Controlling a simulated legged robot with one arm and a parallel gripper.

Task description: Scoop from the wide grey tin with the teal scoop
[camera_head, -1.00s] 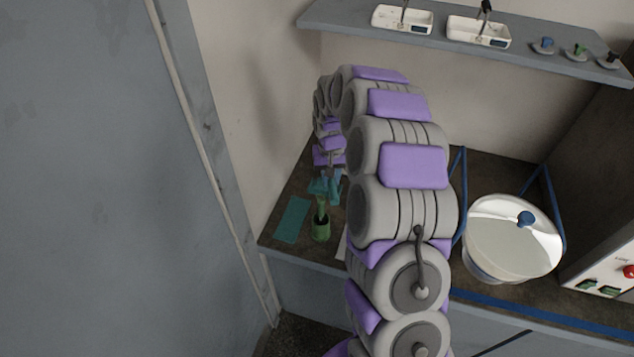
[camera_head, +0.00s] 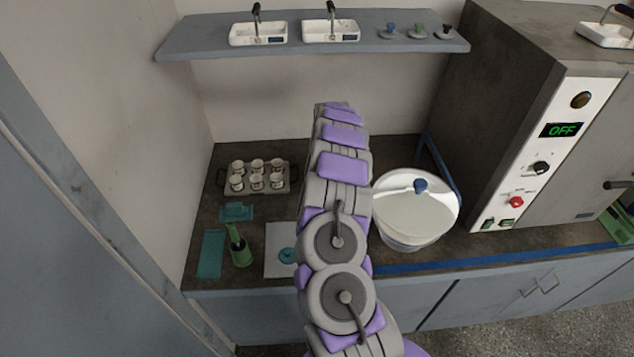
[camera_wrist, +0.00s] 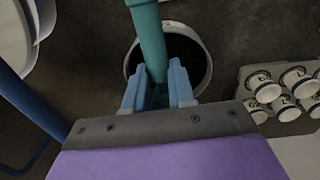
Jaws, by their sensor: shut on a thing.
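In the wrist view my gripper (camera_wrist: 160,92) is shut on the handle of the teal scoop (camera_wrist: 148,35). The scoop runs from the top edge down between my light blue fingers. Just beyond the fingers is a round, pale-walled tin (camera_wrist: 206,78) with dark contents, which looks like the wide grey tin. The scoop overlaps the tin's opening, and its bowl is not clearly visible. I cannot tell whether the scoop touches the contents. In the head view my arm hides the gripper, scoop and tin.
A tray (camera_head: 292,180) of several small white cups (camera_head: 257,183) stands at the back left; cups also show right of the tin in the wrist view. A large white bowl (camera_head: 408,240) with a blue knob stands right of my arm. A green pot (camera_head: 240,258) and teal mat (camera_head: 211,254) lie front left.

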